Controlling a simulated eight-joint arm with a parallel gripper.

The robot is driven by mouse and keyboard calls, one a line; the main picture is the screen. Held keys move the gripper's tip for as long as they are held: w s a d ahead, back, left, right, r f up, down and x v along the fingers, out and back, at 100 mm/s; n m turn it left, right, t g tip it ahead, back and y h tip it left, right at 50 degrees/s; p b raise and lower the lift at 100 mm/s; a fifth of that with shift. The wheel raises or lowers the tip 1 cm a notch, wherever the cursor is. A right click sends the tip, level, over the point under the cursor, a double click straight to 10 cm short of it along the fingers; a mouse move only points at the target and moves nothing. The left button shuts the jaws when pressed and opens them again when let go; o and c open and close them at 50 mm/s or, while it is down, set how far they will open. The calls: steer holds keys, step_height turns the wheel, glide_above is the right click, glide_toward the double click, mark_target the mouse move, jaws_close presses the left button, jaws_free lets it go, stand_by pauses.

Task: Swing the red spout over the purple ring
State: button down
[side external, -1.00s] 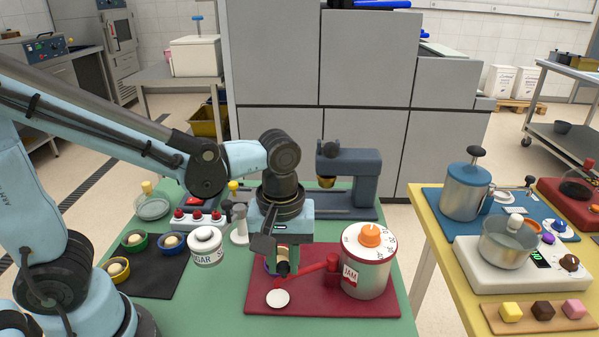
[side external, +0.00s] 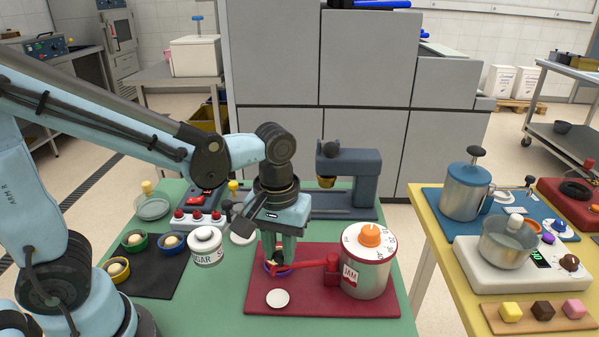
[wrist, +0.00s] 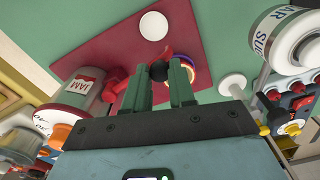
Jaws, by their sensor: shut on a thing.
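The red spout (side external: 310,266) reaches left from the jam pot (side external: 366,272). My gripper (side external: 279,258) points down and is shut on the black knob (wrist: 158,70) near the spout's free end. The purple ring (side external: 267,267) lies around a small dish on the red mat (side external: 325,305), partly hidden behind my fingers. In the wrist view the purple ring (wrist: 193,66) shows beside my right finger, and the red spout tip (wrist: 166,53) is at or over its edge. I cannot tell whether the tip is centred.
A white disc (side external: 278,298) lies on the mat in front of the ring. A sugar jar (side external: 206,247) and a row of red buttons (side external: 199,216) stand to the left. A dark blue machine (side external: 360,180) stands behind.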

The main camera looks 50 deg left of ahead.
steer(key=shift+w+a+m, duration=0.55)
steer(key=shift+w+m, duration=0.1)
steer(key=shift+m, duration=0.4)
steer(key=shift+w+a+m, duration=0.55)
steer(key=shift+w+m, duration=0.1)
steer(key=shift+m, duration=0.35)
steer(key=shift+w+a+m, duration=0.55)
steer(key=shift+w+m, duration=0.1)
steer(key=shift+m, duration=0.4)
steer(key=shift+w, duration=0.1)
steer(key=c, duration=0.9)
jaws_free()
steer(key=shift+c, duration=0.2)
step_height(320, 180, up, 12)
